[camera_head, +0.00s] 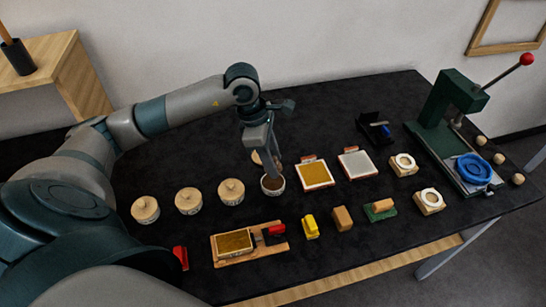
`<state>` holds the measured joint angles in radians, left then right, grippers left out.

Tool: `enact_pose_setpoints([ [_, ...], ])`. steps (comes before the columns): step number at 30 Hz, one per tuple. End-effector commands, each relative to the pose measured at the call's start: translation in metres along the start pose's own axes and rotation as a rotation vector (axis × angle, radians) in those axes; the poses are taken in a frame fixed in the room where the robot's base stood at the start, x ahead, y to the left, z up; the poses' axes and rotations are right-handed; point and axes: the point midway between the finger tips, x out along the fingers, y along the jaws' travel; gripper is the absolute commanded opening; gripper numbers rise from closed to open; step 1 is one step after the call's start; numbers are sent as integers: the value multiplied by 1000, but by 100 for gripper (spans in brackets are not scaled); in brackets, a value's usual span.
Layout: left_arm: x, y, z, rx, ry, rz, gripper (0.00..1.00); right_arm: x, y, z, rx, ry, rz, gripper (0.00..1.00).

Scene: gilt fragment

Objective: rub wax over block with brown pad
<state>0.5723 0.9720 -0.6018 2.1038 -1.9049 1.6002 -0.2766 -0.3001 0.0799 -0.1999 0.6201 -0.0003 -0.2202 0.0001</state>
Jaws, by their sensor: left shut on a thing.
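My left gripper (273,174) points down at the mouth of a small open pale jar (272,189). Its jaws are shut on what looks like the brown pad; brown shows at the jar's mouth, but I cannot tell pad from jar contents there. The block (234,242), with a gold-yellow top, lies on a wooden board (222,262) at the front, beside a red and black clamp (273,234). The gripper is behind and to the right of the block, apart from it. My right gripper is not in view.
Several lidded jars (188,201) stand to the left. A yellow piece (311,227), a tan block (343,218) and a green piece with brown top (380,210) line the front. Two framed plates (315,174) lie behind. A green press (450,105) stands at right.

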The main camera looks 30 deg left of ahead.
Motion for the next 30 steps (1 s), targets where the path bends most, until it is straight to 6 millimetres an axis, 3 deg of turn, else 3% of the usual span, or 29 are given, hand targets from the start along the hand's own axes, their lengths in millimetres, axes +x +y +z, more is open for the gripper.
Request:
enact_pose_setpoints([
  [13,37,0,-11,-1,1,-1,20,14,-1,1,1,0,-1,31],
  [30,44,0,-12,0,1,0,20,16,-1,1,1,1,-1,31],
])
